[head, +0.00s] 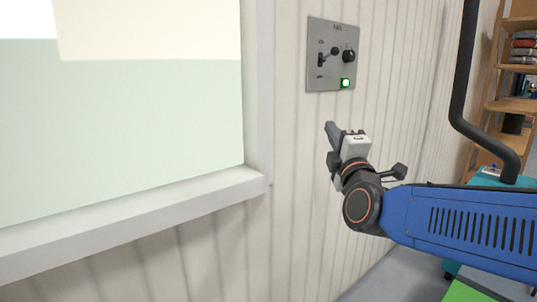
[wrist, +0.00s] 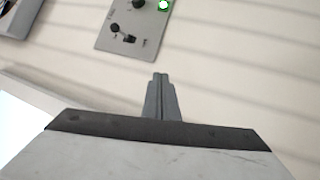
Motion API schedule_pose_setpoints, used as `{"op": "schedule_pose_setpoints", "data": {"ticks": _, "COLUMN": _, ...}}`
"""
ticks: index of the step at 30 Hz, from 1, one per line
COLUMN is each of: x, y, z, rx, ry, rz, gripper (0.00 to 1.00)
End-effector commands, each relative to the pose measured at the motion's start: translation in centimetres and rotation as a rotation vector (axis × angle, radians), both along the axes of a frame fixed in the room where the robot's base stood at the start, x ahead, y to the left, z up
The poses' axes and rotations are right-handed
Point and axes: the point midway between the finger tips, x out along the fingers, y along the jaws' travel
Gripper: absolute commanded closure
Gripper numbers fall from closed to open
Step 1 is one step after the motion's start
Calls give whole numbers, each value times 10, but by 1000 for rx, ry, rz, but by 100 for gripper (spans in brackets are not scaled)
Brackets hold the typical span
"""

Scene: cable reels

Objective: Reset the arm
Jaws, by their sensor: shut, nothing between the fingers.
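My gripper (head: 331,128) is in the middle of the head view, on the end of my blue arm. Its fingers point up and left, toward the panelled wall, below the grey control panel (head: 332,54). In the wrist view my gripper (wrist: 159,78) shows its fingers pressed together, with nothing between them. The panel also shows at the top of the wrist view (wrist: 112,42), apart from the fingertips. It carries a lever switch (head: 320,60), a dark knob (head: 349,56) and a lit green button (head: 345,83).
A white-framed window (head: 120,120) with a protruding sill (head: 130,222) fills the left of the head view. The pale ribbed wall (head: 290,200) runs behind my gripper. A wooden shelf (head: 512,105) with folded items stands at the far right. A bit of grey floor shows below my arm.

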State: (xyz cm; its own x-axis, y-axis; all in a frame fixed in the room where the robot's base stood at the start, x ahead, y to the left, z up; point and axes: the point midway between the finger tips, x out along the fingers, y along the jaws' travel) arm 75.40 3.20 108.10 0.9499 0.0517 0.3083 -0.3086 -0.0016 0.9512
Motion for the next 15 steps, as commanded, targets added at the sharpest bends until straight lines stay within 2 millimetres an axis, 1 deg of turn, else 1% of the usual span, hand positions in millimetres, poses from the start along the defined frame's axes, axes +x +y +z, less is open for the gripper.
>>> {"op": "schedule_pose_setpoints", "data": {"ticks": 3, "x": -6, "y": -2, "z": -33, "rx": 141, "ry": 152, "rz": 93, "gripper": 100}}
{"op": "schedule_pose_setpoints", "data": {"ticks": 8, "x": -22, "y": -5, "z": -84, "rx": 353, "ry": 384, "rz": 162, "gripper": 100}}
{"op": "schedule_pose_setpoints", "data": {"ticks": 9, "x": -28, "y": -7, "z": -97, "rx": 410, "ry": 443, "rz": 167, "gripper": 100}}
{"op": "schedule_pose_setpoints", "data": {"ticks": 11, "x": -38, "y": -11, "z": -118, "rx": 494, "ry": 534, "rz": 164, "gripper": 100}}
{"op": "schedule_pose_setpoints", "data": {"ticks": 12, "x": -46, "y": -14, "z": -132, "rx": 552, "ry": 592, "rz": 155, "gripper": 100}}
{"op": "schedule_pose_setpoints", "data": {"ticks": 14, "x": -59, "y": -19, "z": -152, "rx": 640, "ry": 679, "rz": 133, "gripper": 100}}
{"op": "schedule_pose_setpoints", "data": {"ticks": 15, "x": -68, "y": -23, "z": -166, "rx": 699, "ry": 734, "rz": 109, "gripper": 100}}
